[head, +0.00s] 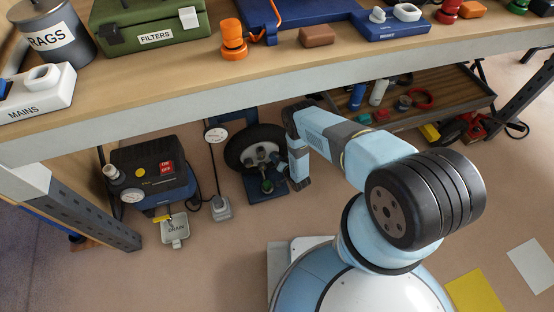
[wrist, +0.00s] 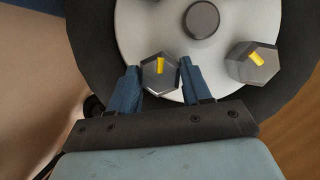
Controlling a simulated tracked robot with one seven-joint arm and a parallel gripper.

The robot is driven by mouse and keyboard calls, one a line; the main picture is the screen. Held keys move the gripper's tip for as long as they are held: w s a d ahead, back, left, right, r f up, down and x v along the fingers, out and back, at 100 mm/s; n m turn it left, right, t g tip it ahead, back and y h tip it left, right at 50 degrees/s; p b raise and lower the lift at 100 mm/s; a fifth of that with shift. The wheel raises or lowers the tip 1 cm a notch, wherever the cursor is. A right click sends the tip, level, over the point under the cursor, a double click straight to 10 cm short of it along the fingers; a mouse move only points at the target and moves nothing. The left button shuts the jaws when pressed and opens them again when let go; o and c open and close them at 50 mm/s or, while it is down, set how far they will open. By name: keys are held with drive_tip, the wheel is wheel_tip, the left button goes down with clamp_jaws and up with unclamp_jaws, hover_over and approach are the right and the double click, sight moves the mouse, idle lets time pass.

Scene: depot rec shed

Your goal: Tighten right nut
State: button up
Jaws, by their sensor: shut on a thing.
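A wheel stands low under the workbench, with a black tyre (head: 237,152) on a blue stand (head: 281,196). The wrist view shows its pale hub face (wrist: 222,73) close up, with a round dark centre cap (wrist: 201,20). My gripper (wrist: 160,66) has its blue fingers on both sides of a grey hex nut (wrist: 158,82), the left one in that view. This nut's yellow mark stands nearly upright. A second hex nut (wrist: 252,64) sits to the right, apart from the fingers, its yellow mark slanted. In the head view my fingers are too small to make out.
The workbench edge (head: 230,80) runs above the wheel. A gauge on a rod (head: 216,135) and a black compressor (head: 150,168) stand left of it. A low shelf with tools (head: 455,98) is at right. The floor in front is mostly clear.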

drive_tip(key=shift+d, duration=0.2)
idle(0.4)
drive_tip(key=o, duration=1.1)
drive_tip(key=shift+a, duration=0.1)
drive_tip(key=shift+c, duration=0.2)
drive_tip(key=v, duration=1.3)
drive_tip(key=shift+s+d, duration=0.25)
drive_tip(key=shift+d, duration=0.05)
